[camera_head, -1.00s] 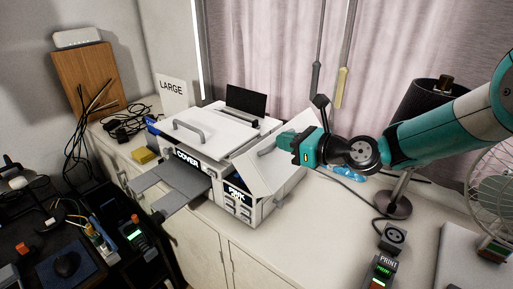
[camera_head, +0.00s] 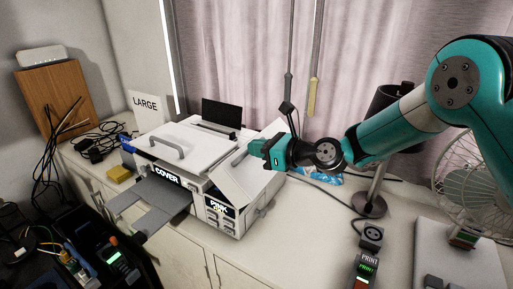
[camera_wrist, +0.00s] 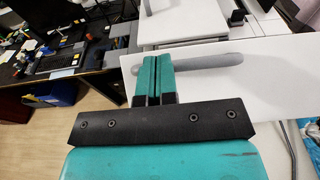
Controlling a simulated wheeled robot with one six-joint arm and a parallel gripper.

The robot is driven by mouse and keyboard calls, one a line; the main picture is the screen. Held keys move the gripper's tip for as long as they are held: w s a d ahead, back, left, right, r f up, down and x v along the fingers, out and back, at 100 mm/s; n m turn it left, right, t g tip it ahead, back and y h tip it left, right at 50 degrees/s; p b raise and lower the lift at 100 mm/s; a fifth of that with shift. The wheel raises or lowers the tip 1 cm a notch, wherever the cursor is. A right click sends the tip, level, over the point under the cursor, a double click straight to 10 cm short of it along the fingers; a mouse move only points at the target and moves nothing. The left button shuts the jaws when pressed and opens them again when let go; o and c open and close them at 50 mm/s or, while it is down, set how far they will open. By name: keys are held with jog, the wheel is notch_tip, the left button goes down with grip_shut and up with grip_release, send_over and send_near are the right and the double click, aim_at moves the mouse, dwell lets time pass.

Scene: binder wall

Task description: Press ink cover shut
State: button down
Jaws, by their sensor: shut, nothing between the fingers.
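The white printer (camera_head: 190,150) stands on the counter. Its ink cover (camera_head: 247,182) is a white flap on the printer's right side, tilted open, with a grey bar handle on its face. My gripper (camera_head: 254,147) is shut and empty at the upper part of this flap. In the wrist view, the closed teal fingers (camera_wrist: 156,75) overlap the left part of the grey handle (camera_wrist: 205,64) on the white flap (camera_wrist: 275,85). I cannot tell whether they touch it. The "PINK" label (camera_head: 218,207) sits below the flap.
A grey tray (camera_head: 155,203) juts out at the printer's front. A lamp (camera_head: 370,203), a fan (camera_head: 470,180) and a "PRINT" button box (camera_head: 367,268) are to the right. A yellow block (camera_head: 120,173) lies at left.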

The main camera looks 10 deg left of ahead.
jog(key=s+d+r+b, duration=0.3)
jog(key=d+r, duration=0.5)
jog(key=r, duration=0.2)
jog(key=s+d+f+n+g+h+b, duration=0.2)
jog(key=s+d+f+n+h, duration=0.1)
jog(key=s+n, duration=0.6)
jog(key=s+d+f+n+g+h+b, duration=0.1)
jog(key=s+d+f+n+h+b, duration=0.2)
jog(key=s+d+f+n, duration=0.3)
jog(key=s+d+f+n+g+h+b, duration=0.2)
jog(key=s+d+n, duration=0.5)
jog(key=s+n, duration=0.7)
notch_tip(320, 180, down, 3)
jog(key=s+h+b, duration=0.1)
jog(key=h, duration=0.1)
jog(key=shift+d+g+h, duration=0.3)
jog(key=shift+d, duration=0.1)
jog(key=shift+s, duration=0.1)
